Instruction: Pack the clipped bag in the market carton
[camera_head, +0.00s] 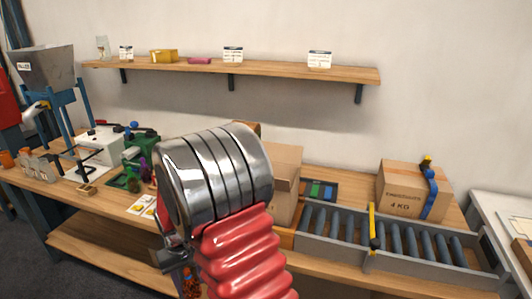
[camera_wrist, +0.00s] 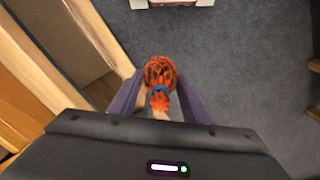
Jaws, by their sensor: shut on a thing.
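My gripper (camera_wrist: 160,104) is shut on the neck of an orange net bag (camera_wrist: 160,70) with a blue clip (camera_wrist: 159,90) around it. In the wrist view the bag hangs over grey floor, to the right of a wooden edge. In the head view my arm covers most of the gripper, and only a bit of the orange bag (camera_head: 189,284) shows below the bench front. A cardboard carton (camera_head: 286,182) stands on the bench behind my arm, largely hidden; its inside cannot be seen.
A roller conveyor (camera_head: 335,226) with a yellow bar (camera_head: 372,229) runs along the right. A closed 4 KG carton (camera_head: 400,192) with a blue tape tool (camera_head: 430,190) stands behind it. Machines (camera_head: 100,145) crowd the left bench. A shelf (camera_head: 230,69) hangs above.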

